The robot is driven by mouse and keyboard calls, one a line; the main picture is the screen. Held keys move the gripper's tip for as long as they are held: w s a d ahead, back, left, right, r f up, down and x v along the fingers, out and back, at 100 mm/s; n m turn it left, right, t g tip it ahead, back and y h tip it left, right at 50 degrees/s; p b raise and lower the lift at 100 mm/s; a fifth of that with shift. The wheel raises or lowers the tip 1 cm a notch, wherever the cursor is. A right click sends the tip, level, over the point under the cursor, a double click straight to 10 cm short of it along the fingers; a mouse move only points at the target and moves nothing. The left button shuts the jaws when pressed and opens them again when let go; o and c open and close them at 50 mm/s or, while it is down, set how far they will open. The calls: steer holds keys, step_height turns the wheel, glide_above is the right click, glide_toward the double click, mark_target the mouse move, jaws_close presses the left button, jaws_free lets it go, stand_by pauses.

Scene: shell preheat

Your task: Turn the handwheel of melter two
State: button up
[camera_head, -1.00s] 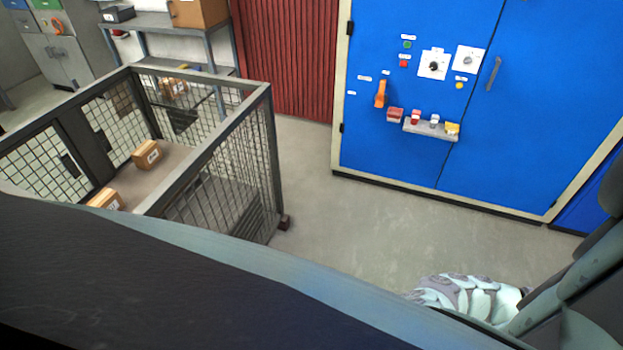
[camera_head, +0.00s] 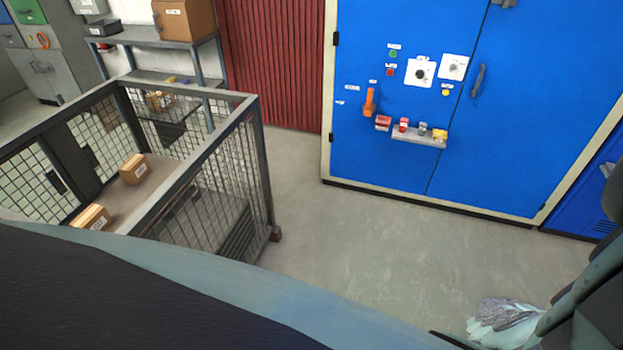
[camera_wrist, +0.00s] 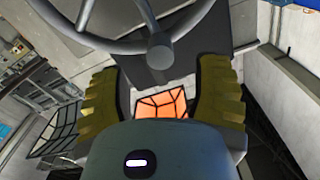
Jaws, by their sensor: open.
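A grey handwheel (camera_wrist: 124,46) shows at the top of the wrist view, with part of its rim and two spokes in sight and the rest cut off by the frame. A rounded grey knob (camera_wrist: 159,46) sits at its rim. My gripper (camera_wrist: 162,75) is open, with its two ridged yellowish fingers spread wide and nothing held between them. The wheel lies just beyond the fingertips, and I cannot tell whether they touch it. An orange glowing patch with dark bars (camera_wrist: 164,103) shows between the fingers. The handwheel is not visible in the head view.
A mesh cage cart (camera_head: 252,105) with small boxes stands at the left. A blue cabinet (camera_head: 385,165) with switches and an orange handle (camera_head: 370,102) stands at the back. A shelf (camera_head: 150,38) and a red ribbed panel (camera_head: 275,65) are behind. The grey floor (camera_head: 330,230) between is clear.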

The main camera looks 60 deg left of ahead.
steer(key=shift+b+x, duration=0.35)
steer(key=shift+x, duration=2.35)
jaws_close()
